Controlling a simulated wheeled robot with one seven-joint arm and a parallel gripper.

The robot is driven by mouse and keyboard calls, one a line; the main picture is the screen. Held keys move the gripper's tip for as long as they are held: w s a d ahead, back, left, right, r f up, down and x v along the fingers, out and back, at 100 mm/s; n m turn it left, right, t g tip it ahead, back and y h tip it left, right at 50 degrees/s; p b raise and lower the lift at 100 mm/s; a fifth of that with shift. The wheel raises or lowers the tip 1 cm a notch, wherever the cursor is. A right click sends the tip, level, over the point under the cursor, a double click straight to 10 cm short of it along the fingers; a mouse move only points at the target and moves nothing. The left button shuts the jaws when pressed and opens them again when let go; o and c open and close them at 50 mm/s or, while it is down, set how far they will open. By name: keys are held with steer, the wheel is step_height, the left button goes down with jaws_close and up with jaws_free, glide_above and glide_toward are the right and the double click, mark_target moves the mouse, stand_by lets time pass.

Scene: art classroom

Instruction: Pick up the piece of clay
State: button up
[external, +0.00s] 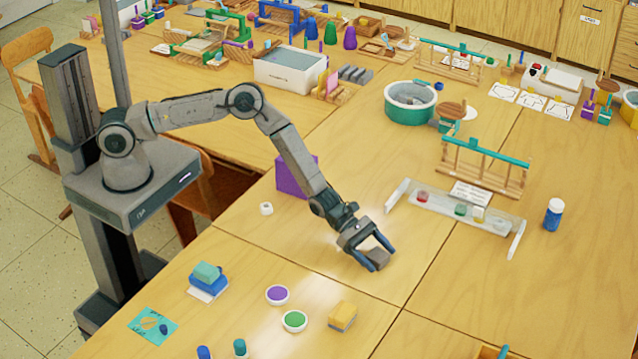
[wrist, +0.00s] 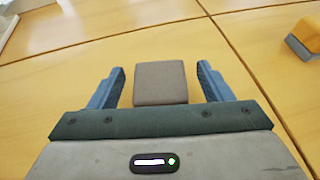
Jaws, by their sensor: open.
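The piece of clay (wrist: 160,82) is a grey-brown block with a flat square top. In the wrist view it lies between the two blue fingers of my gripper (wrist: 162,88), with a gap on each side. In the external view the clay (external: 377,258) is on the table, partly hidden by the fingers. My gripper (external: 376,256) is open and low over the table, with its fingers on either side of the clay. Whether the clay's underside is fully on the table is hidden.
A yellow-and-grey block (external: 342,315) and bowls of green (external: 295,320) and purple paint (external: 277,294) stand in front. A clear tray with paint jars (external: 455,215) is to the right. A purple box (external: 297,175) stands behind my forearm.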

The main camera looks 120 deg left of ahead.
steer(key=c, duration=1.2)
steer(key=shift+o, duration=0.2)
steer(key=shift+r, duration=0.1)
